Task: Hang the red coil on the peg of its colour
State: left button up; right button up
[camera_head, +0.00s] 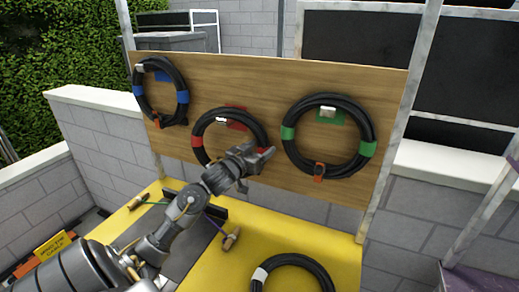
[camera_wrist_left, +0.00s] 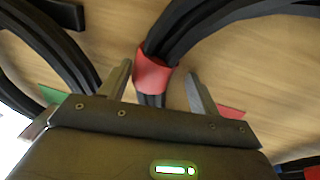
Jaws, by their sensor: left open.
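The red coil (camera_head: 197,139) is a black cable ring with red bands. It hangs against the wooden board, and its top runs by a white peg (camera_head: 221,119) on a red plate (camera_head: 237,115). My left gripper (camera_head: 268,157) is open at the coil's lower right side. In the left wrist view a red band (camera_wrist_left: 152,72) on the cable shows between the two spread fingers (camera_wrist_left: 160,85), which are not closed on it. The arm and gripper hide the coil's lower part. My right gripper is not in view.
A blue-banded coil (camera_head: 184,98) hangs at the left and a green-banded coil (camera_head: 368,149) close at the right. Another black coil (camera_head: 318,268) lies on the yellow table (camera_head: 255,234). Small tools, one a wooden-handled tool (camera_head: 231,239), lie under my arm.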

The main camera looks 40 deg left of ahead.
pick_arm(q)
jog(key=shift+d+r, duration=0.15)
jog(key=shift+d, duration=0.1)
jog(key=s+d+b, duration=0.1)
jog(key=s+b, duration=0.1)
jog(key=s, duration=0.9)
jog(key=shift+d, duration=0.1)
jog(key=shift+w, duration=0.15)
